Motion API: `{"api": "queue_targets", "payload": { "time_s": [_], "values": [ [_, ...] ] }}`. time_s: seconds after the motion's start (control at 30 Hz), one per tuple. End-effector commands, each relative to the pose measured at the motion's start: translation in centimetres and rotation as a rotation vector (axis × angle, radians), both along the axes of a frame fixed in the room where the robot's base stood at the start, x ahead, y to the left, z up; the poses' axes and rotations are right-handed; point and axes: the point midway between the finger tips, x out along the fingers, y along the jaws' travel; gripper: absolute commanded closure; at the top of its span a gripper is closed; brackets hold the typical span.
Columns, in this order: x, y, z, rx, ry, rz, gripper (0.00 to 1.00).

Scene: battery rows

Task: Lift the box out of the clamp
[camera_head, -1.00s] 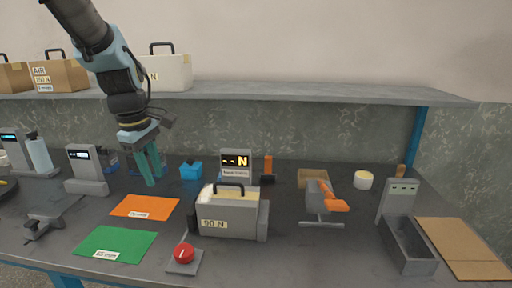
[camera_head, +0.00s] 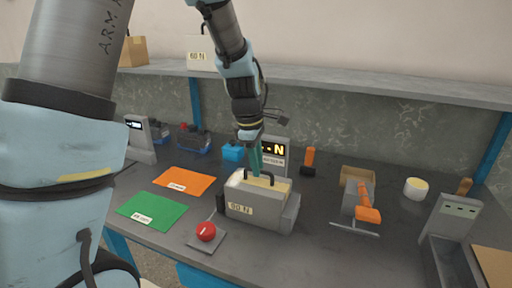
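A box with a pale top (camera_head: 238,178) and a dark arched handle sits in the grey clamp (camera_head: 291,217), between its side jaws. A yellowish label reading about "90 N" is on the grey front. My gripper (camera_head: 256,172) points down over the box, its teal fingertips at the handle. From this angle I cannot tell whether the fingers are open or shut around the handle. A display (camera_head: 273,153) with a lit "N" stands behind the clamp.
Green (camera_head: 151,211) and orange (camera_head: 184,181) mats lie to the left. An orange-handled tool (camera_head: 366,205) is to the right. A shelf (camera_head: 330,81) runs above the back. My arm covers the left side.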

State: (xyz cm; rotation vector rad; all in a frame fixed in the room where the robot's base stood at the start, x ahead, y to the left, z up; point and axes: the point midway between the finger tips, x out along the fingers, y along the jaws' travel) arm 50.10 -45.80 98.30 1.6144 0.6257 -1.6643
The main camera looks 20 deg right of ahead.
Motion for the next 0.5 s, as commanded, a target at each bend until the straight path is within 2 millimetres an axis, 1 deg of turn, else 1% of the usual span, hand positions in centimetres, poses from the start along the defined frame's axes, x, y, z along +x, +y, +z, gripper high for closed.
{"api": "queue_targets", "payload": {
  "time_s": [0.03,0.1,0.2,0.33,0.5],
  "values": [
    [0.0,-0.1,-0.7,0.003,0.003,0.000,0.70],
    [0.0,-0.2,-1.4,0.001,0.001,-0.002,0.70],
    [0.1,-0.3,-2.2,0.001,0.000,-0.001,0.70],
    [0.1,-0.4,-2.7,0.000,0.000,-0.002,0.70],
    [0.1,-0.4,-2.8,0.000,0.000,-0.002,0.70]
  ]
}}
